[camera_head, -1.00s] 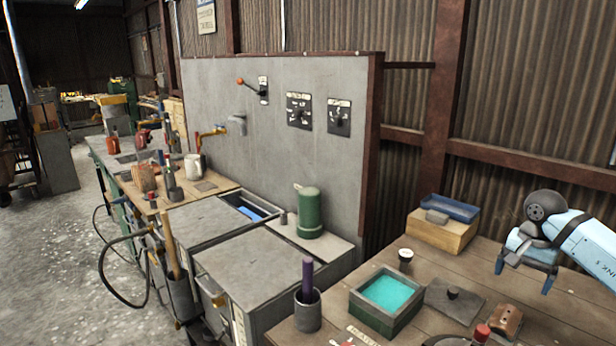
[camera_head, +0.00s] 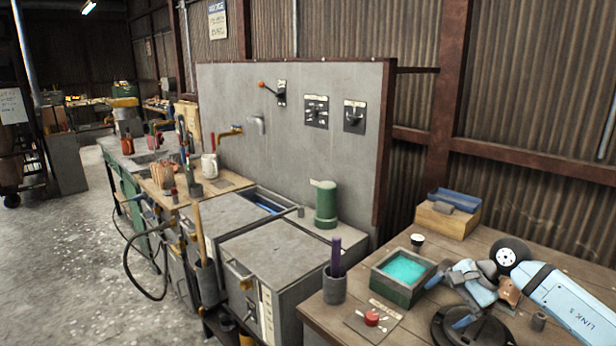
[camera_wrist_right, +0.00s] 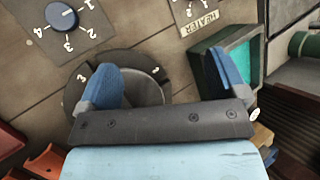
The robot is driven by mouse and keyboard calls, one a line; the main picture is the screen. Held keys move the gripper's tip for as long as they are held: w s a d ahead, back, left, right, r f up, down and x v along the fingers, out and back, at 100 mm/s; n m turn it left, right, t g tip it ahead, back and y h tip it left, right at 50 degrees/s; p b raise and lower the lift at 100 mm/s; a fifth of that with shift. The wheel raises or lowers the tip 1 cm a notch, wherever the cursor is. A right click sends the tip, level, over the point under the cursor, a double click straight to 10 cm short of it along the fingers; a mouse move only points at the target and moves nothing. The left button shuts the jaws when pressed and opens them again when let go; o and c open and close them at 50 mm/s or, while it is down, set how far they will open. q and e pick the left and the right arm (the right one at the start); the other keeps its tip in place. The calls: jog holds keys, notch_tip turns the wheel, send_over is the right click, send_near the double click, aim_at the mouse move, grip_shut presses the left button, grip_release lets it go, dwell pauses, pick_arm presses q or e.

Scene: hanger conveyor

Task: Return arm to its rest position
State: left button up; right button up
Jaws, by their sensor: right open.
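My right arm comes in from the right in the head view, light blue, bent low over the wooden workbench (camera_head: 570,250). Its right gripper (camera_head: 450,298) is beside the green box with teal contents (camera_head: 403,270) and above a dark round dial (camera_head: 478,335). In the right wrist view, the gripper (camera_wrist_right: 165,62) has its two blue fingers wide apart and empty. The dark dial with a raised round centre (camera_wrist_right: 137,92) lies beyond them, partly hidden by the left finger. My left gripper is not in view.
A blue numbered knob (camera_wrist_right: 62,16) and the teal box (camera_wrist_right: 237,55) show in the wrist view. In the head view, a cup with a purple handle (camera_head: 335,288), a red button plate (camera_head: 372,320) and a wooden box with a blue tray (camera_head: 446,220) stand nearby.

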jog(key=s+a+r+m+t+y, duration=0.2)
jog(key=a+r+m+t+y, duration=0.15)
jog(key=a+m+y, duration=0.35)
jog(key=s+a+r+m+t+y, duration=0.2)
jog(key=s+a+m+t, duration=0.15)
jog(key=a, duration=0.55)
jog(key=s+d+f+n+t+h, duration=0.1)
jog(key=s+d+f+n+h, duration=0.4)
jog(key=n, duration=0.6)
jog(key=s+d+f+n+t+h, duration=0.1)
jog(key=s+f+n+t+h, duration=0.15)
jog(key=n+h, duration=0.65)
jog(key=s+d+f+n+t+h, duration=0.1)
jog(key=s+d+f+n+h, duration=0.25)
jog(key=n, duration=0.95)
jog(key=s+a+f+m+g+y, duration=0.1)
jog(key=s+f+m+g, duration=0.35)
jog(key=s, duration=0.45)
jog(key=s+a+f+m+g+y, duration=0.1)
jog(key=s+a+f+m+g, duration=0.2)
jog(key=s+g, duration=0.5)
jog(key=w+a+f+t+y+p, duration=0.1)
jog(key=w+a+t+y+p, duration=0.2)
jog(key=t+p, duration=0.6)
jog(key=w+a+p, duration=0.1)
jog(key=a+p, duration=0.1)
jog(key=shift+f+p, duration=0.3)
jog(key=shift+f, duration=0.1)
